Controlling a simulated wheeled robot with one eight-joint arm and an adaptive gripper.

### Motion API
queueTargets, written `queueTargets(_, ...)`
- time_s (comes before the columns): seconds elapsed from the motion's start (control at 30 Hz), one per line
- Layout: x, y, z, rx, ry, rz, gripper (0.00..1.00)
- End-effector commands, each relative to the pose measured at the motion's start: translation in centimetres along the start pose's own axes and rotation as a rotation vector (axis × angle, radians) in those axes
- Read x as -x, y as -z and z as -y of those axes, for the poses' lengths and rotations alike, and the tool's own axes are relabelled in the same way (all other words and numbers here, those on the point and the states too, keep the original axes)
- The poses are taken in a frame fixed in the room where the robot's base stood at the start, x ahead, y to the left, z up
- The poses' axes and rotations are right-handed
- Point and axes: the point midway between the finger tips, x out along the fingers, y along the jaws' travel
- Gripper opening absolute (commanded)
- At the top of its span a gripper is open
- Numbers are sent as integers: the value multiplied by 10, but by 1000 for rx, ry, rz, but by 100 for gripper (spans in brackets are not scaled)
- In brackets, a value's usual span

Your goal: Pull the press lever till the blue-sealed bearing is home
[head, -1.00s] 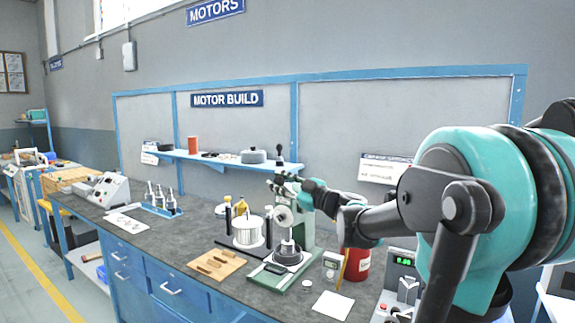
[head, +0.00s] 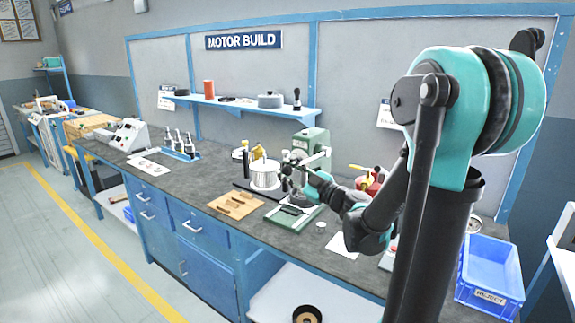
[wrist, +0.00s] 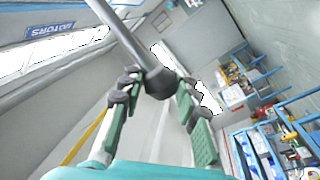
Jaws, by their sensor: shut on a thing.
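The green arbor press (head: 316,150) stands on the bench. Its base plate (head: 282,217) carries a dark round part (head: 300,199) under the ram. The press lever (wrist: 122,30) is a grey rod ending in a black ball knob (wrist: 160,83). My gripper (wrist: 160,90) is shut on the lever at the knob, one pad on each side. In the head view my gripper (head: 300,180) is in front of the press, below the press head. It hides part of the ram and the part below. I cannot make out the blue-sealed bearing or how deep it sits.
A white spool (head: 265,174) and a wooden tool board (head: 234,204) lie left of the press. A white sheet (head: 342,246) and a red can (head: 369,184) are to the right. A blue reject bin (head: 492,278) stands at the front right. Open space lies before the bench.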

Motion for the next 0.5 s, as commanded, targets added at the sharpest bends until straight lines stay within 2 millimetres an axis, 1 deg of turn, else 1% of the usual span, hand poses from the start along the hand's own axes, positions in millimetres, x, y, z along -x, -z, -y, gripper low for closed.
queueTargets(0.4,1,-2,1,-2,-1,3,0)
queueTargets(0.43,1,-2,1,-1,-1,3,31)
queueTargets(0.5,1,-2,1,-1,-1,3,40)
